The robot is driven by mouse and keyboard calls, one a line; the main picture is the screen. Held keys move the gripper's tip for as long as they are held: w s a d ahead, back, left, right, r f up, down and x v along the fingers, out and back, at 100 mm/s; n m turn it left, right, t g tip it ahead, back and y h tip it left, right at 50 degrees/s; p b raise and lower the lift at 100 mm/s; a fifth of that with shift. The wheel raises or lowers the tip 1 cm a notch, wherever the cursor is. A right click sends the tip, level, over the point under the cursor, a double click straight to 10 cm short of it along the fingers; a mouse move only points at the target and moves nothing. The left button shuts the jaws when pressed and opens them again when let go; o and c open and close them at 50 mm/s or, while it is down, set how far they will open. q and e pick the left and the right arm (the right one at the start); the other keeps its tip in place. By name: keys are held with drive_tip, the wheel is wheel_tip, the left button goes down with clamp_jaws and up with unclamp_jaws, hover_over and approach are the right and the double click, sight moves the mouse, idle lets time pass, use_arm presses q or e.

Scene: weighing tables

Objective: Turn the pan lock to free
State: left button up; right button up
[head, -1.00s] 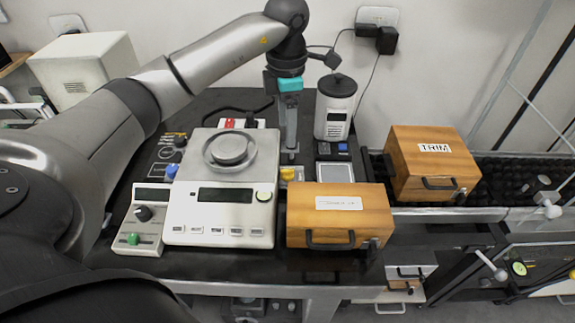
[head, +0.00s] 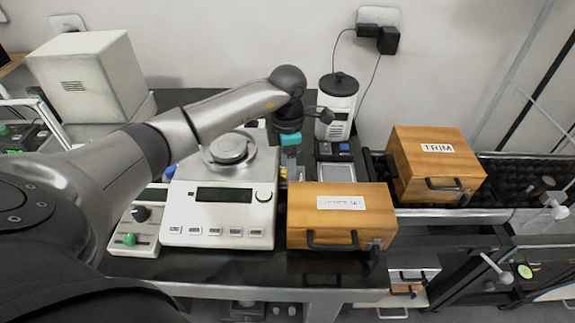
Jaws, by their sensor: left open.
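The balance (head: 219,215) is a white box with a dark display and a row of buttons. Its round metal pan (head: 229,150) is on top. No part is legibly marked as the pan lock; a small yellow part (head: 283,173) shows at the balance's right side, partly hidden by my gripper. My left gripper (head: 292,176) points down between the balance and the front wooden box. It is open, with nothing seen in it. Its tips are close to the yellow part; I cannot tell whether they touch. My right gripper is out of view.
The front wooden box (head: 341,245) stands close right of the gripper. Behind are a white canister (head: 336,110) with a black lid and a small grey-topped device (head: 337,172). A control box with a green knob (head: 130,239) is left of the balance. The TRIM box (head: 437,170) is farther right.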

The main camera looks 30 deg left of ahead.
use_arm(q)
drive_tip(key=shift+c, duration=0.4)
clamp_jaws()
drive_tip(key=shift+m+b, duration=0.4)
drive_tip(key=shift+m, duration=1.2)
drive_tip(key=shift+o, duration=0.4)
unclamp_jaws()
drive_tip(key=shift+r, duration=0.15)
